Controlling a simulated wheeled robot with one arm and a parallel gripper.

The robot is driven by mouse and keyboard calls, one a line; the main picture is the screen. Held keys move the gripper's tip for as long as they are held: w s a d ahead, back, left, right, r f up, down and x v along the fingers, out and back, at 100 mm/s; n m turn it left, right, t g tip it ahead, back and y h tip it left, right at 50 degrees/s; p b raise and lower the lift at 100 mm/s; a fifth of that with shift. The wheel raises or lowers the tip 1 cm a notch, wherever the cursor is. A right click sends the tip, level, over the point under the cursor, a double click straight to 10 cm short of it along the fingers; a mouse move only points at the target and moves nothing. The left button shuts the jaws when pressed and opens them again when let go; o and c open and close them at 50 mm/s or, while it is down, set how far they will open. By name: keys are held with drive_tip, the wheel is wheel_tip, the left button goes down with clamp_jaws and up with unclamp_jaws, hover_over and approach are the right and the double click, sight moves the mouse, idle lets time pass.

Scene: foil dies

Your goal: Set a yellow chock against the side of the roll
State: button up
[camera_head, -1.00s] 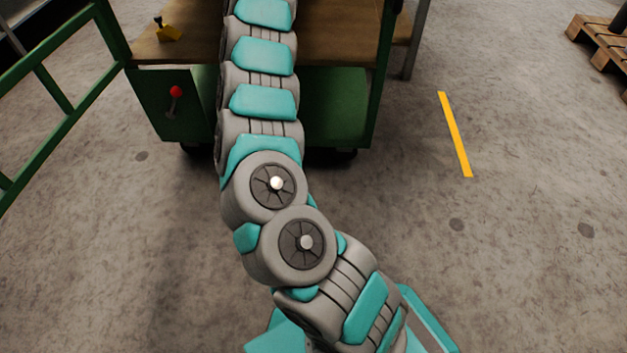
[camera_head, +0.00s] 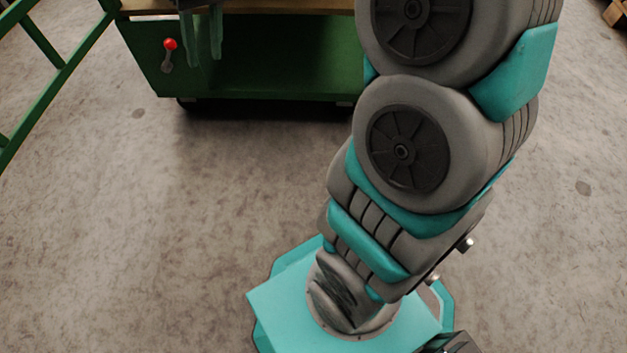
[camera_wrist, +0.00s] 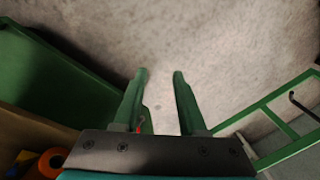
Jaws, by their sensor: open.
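My gripper (camera_wrist: 159,80) is open in the wrist view, with bare floor between its two green fingers. In the head view the fingers of my gripper (camera_head: 202,55) point down by the front of the green cart (camera_head: 290,62), near its left side. No yellow chock can be made out for sure now. A small yellowish patch shows at the lower left of the wrist view, beside an orange round thing (camera_wrist: 48,163), both partly cut off. I cannot tell whether the orange thing is the roll.
A red-knobbed lever (camera_head: 169,45) stands out on the cart front, just left of the fingers. A green railing (camera_head: 55,65) runs along the left. The cart's wooden top (camera_head: 290,6) is mostly out of frame. The floor in front is clear.

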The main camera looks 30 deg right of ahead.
drive_tip(key=s+d+f, duration=0.1)
drive_tip(key=s+f, duration=0.3)
drive_tip(key=s, duration=0.5)
drive_tip(key=s+d+f+m+g+h, duration=0.1)
drive_tip(key=s+f, duration=0.3)
drive_tip(key=s, duration=0.5)
drive_tip(key=s+d+f+g+h, duration=0.1)
drive_tip(key=s+f, duration=0.3)
drive_tip(key=s, duration=0.5)
drive_tip(key=shift+d+m, duration=0.3)
drive_tip(key=shift+d, duration=0.55)
